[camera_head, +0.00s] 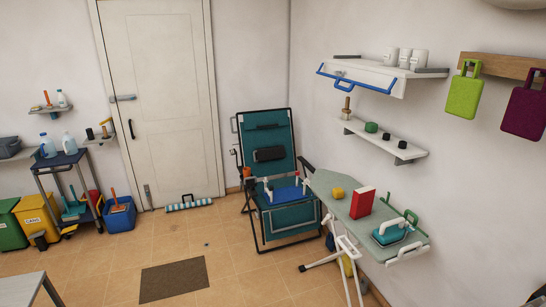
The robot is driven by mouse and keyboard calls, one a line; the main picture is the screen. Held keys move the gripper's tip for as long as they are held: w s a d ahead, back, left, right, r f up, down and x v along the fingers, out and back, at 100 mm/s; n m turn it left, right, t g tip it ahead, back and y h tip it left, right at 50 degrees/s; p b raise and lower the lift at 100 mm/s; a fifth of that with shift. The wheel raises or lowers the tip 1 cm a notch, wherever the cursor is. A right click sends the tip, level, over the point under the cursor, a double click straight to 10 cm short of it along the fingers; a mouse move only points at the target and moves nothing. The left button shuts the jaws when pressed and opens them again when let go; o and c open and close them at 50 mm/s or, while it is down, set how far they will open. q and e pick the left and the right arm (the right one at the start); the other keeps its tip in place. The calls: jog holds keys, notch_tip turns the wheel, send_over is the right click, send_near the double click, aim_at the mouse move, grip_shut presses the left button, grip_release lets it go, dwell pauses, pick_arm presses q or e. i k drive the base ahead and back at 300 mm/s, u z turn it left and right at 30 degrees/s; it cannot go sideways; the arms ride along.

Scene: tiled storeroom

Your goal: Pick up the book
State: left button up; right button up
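A red book-like block (362,203) with a pale side stands upright on the grey-green ironing board (336,186), right of the picture's middle. It is likely the book, though no title can be read. Neither of my grippers is in view.
A teal folding chair (273,165) stands left of the board. Wall shelves (385,140) hang above it. A dark mat (174,279) lies on the open tiled floor. A table corner (25,288) shows at lower left. Bins and a trolley (62,160) stand at left.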

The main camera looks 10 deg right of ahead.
aim_at(363, 198)
jog(key=i, duration=1.65)
jog(key=z, duration=1.1)
